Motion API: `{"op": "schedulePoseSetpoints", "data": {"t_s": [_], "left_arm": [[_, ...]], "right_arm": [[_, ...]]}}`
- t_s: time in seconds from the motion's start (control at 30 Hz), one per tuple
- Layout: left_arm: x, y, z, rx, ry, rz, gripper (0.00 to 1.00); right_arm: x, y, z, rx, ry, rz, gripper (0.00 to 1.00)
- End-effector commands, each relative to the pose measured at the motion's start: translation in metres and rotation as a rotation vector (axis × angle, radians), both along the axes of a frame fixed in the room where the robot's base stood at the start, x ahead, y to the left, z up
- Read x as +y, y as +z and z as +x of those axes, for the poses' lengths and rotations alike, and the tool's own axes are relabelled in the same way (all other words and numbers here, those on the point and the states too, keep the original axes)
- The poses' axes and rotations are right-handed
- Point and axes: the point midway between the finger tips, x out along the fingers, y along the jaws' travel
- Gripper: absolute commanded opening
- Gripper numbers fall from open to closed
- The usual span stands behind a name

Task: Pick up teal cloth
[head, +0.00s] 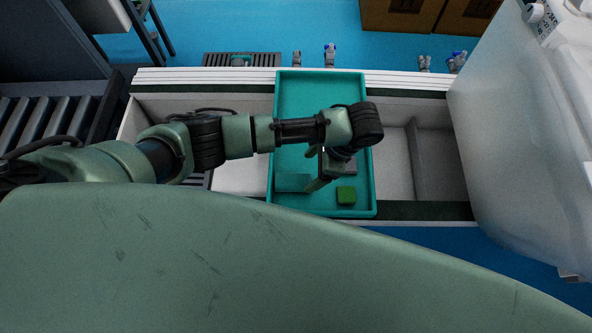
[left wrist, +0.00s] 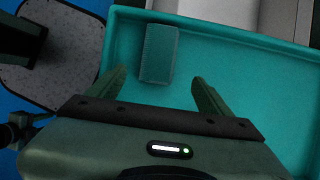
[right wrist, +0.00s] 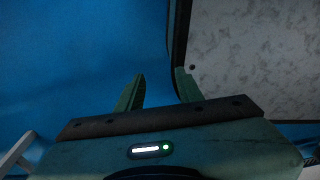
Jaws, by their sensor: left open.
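The teal cloth (head: 292,183) is a flat, folded rectangle lying in the near left part of a teal tray (head: 320,87). In the left wrist view the cloth (left wrist: 160,53) lies just beyond the fingertips, against the tray's floor. My left gripper (head: 325,173) is over the tray, right of the cloth in the head view. It is open and empty, and its fingers (left wrist: 160,78) show on either side below the cloth. My right gripper (right wrist: 158,76) shows only in the right wrist view, open and empty, away from the tray.
A grey item (head: 350,167) is partly hidden behind my left gripper. The tray sits across a white trough (head: 437,165). A large pale translucent body (head: 525,140) stands at the right.

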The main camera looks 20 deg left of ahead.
Motion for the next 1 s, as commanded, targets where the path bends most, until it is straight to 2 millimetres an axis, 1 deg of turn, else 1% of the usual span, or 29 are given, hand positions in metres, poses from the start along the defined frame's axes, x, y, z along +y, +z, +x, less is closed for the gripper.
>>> {"op": "schedulePoseSetpoints", "data": {"t_s": [0.03, 0.2, 0.3, 0.4, 0.5, 0.63, 0.77, 0.8, 0.87, 0.9, 1.0], "left_arm": [[0.003, -0.007, -0.002, 0.002, 0.001, 0.001, 0.8], [0.011, -0.024, -0.003, 0.001, 0.0, 0.002, 0.8], [0.019, -0.038, -0.005, 0.001, 0.002, 0.002, 0.8], [0.024, -0.052, -0.007, 0.001, 0.001, 0.001, 0.8], [0.027, -0.059, -0.007, 0.0, 0.001, -0.001, 0.8], [0.028, -0.061, -0.007, -0.001, 0.001, -0.002, 0.8], [0.028, -0.061, -0.007, -0.001, 0.001, -0.002, 0.8], [0.028, -0.061, -0.007, -0.001, 0.001, -0.002, 0.69], [0.028, -0.061, -0.007, -0.001, 0.001, -0.002, 0.52], [0.028, -0.061, -0.007, -0.001, 0.001, -0.002, 0.41], [0.028, -0.061, -0.007, -0.001, 0.001, -0.002, 0.15]], "right_arm": [[0.0, -0.001, -0.006, 0.008, 0.0, -0.001, 0.36], [-0.001, -0.003, -0.027, 0.036, 0.0, -0.002, 0.36], [-0.001, -0.003, -0.034, 0.046, 0.0, -0.003, 0.36], [-0.001, -0.004, -0.033, 0.045, 0.001, -0.003, 0.36], [0.0, -0.005, -0.026, 0.038, 0.001, -0.001, 0.36], [0.002, -0.004, -0.017, 0.023, 0.001, 0.001, 0.36], [0.003, -0.004, -0.014, 0.018, 0.001, 0.003, 0.36], [0.003, -0.004, -0.014, 0.018, 0.001, 0.003, 0.36], [0.003, -0.004, -0.015, 0.019, 0.001, 0.003, 0.36], [0.003, -0.004, -0.015, 0.019, 0.002, 0.004, 0.36], [0.003, -0.004, -0.015, 0.02, 0.001, 0.004, 0.36]]}}
